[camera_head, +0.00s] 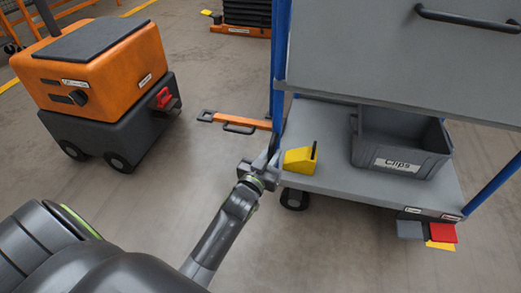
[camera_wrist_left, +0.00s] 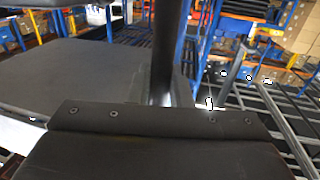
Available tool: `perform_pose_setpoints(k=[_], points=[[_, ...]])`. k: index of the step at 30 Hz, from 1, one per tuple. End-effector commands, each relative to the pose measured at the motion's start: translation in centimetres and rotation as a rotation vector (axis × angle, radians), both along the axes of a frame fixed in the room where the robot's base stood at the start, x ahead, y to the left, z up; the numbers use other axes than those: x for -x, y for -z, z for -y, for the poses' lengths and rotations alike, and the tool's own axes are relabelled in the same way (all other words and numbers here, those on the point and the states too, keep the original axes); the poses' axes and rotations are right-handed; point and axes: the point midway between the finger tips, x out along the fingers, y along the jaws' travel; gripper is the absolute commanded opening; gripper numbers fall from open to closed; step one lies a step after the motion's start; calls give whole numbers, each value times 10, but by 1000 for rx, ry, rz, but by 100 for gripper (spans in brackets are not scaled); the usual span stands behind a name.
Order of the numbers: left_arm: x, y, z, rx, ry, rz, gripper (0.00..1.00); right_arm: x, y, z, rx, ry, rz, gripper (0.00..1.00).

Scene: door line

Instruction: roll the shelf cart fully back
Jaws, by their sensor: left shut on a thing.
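The shelf cart (camera_head: 335,183) stands at the right of the head view, with grey shelves and blue corner posts. My left gripper (camera_head: 270,165) is at its near left blue post, just above the lower shelf, and is shut on that post. In the left wrist view a dark upright post (camera_wrist_left: 167,50) stands beyond my dark gripper body; the fingertips are not clear there. My right gripper is in neither view.
The lower shelf carries a grey bin labelled Clips (camera_head: 400,163) and a yellow block (camera_head: 299,160). An orange bar with a handle (camera_head: 235,122) sticks out left of the cart. An orange and black wheeled vehicle (camera_head: 95,75) stands at left. Bare floor lies between.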

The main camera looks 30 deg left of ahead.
Motion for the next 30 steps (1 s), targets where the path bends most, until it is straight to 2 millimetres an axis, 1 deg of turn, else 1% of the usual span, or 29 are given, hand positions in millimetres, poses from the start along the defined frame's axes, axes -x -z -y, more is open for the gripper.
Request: perform_pose_setpoints(k=[1, 9, 10, 12, 14, 23, 26, 30], points=[[-1, 0, 4, 9, 1, 1, 0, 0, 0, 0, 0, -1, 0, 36], [-1, 1, 6, 11, 2, 3, 0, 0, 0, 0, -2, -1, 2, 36], [-1, 1, 6, 11, 2, 3, 20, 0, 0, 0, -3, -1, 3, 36], [-1, 1, 5, 10, 1, 2, 30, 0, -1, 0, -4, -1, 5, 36], [-1, 1, 5, 9, 1, 1, 37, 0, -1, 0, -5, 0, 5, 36], [1, 0, 4, 6, 1, 0, 37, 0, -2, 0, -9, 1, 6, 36], [7, -1, 4, 6, 1, -2, 37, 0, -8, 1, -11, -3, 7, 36], [27, -4, 5, 9, 0, -4, 37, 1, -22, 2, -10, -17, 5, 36]])
